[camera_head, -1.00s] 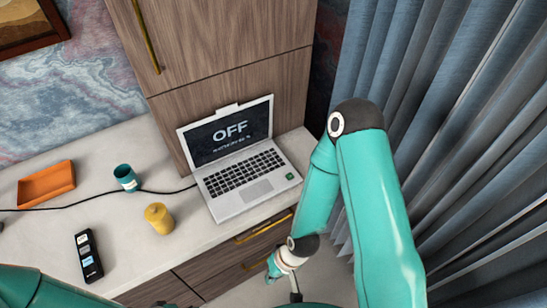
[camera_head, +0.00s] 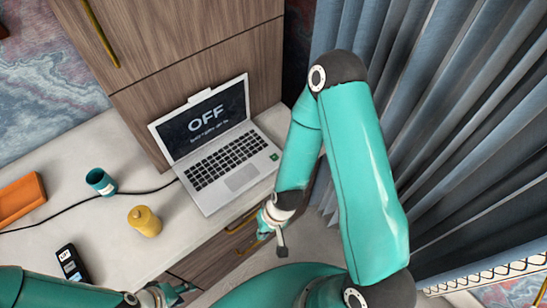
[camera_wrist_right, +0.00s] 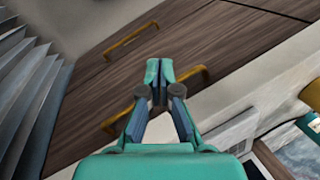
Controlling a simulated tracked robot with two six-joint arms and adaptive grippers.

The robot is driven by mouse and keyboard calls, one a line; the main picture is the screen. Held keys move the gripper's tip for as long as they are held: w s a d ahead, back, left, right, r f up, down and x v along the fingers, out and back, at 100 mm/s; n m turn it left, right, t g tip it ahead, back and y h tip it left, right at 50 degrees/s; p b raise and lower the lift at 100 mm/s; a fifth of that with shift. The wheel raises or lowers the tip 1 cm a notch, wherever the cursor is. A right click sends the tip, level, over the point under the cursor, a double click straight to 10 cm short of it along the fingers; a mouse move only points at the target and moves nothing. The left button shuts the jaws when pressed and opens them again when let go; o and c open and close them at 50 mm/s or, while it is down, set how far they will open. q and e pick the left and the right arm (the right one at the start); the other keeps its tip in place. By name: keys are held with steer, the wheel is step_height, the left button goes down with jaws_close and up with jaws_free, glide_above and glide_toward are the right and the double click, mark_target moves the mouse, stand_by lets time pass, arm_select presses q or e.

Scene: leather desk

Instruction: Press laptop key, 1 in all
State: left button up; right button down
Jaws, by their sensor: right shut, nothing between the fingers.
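The open silver laptop (camera_head: 210,195) stands on the pale counter in the head view, its screen (camera_head: 206,122) reading "OFF". A small green key (camera_head: 273,157) shows at the right of its keyboard deck, uncovered. My right gripper (camera_head: 264,224) is below and right of the laptop, in front of the counter's edge and apart from the laptop. In the right wrist view the right gripper (camera_wrist_right: 158,72) is shut and empty, its fingertips together before the wooden drawer fronts. My left gripper (camera_head: 178,293) is at the bottom edge of the head view, partly cut off; its opening is unclear.
On the counter (camera_head: 110,220) left of the laptop are a teal cup (camera_head: 101,182), a yellow pot (camera_head: 145,222), a black phone-like object (camera_head: 71,264) and an orange tray (camera_head: 20,197). A black cable runs to the laptop. Wooden cabinet (camera_head: 190,40) behind; grey-blue curtains (camera_head: 450,120) at right.

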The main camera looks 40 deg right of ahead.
steer(key=w+d+m+b, duration=0.2)
steer(key=w+d+m, duration=0.2)
steer(key=d+m, duration=0.1)
step_height(320, 180, up, 8)
steer(key=m+t+b, duration=0.4)
steer(key=m+b, duration=0.1)
steer(key=m, duration=0.5)
glide_above(276, 158)
steer(key=s+a, duration=0.4)
steer(key=shift+s+f, duration=0.1)
steer(key=shift+s, duration=0.05)
steer(key=w+d+r+m+t+b, duration=0.1)
steer(key=w+d+r+m+t, duration=0.2)
steer(key=r, duration=0.4)
steer(key=shift+w+d+r+m+t+h+b, duration=0.3)
steer(key=shift+w+d+m+t+b, duration=0.15)
steer(key=shift+w+m, duration=0.4)
steer(key=shift+s+f, duration=0.15)
step_height(276, 158, down, 8)
steer(key=b, duration=0.7)
steer(key=shift+f+b, duration=0.4)
steer(key=shift+b, duration=0.1)
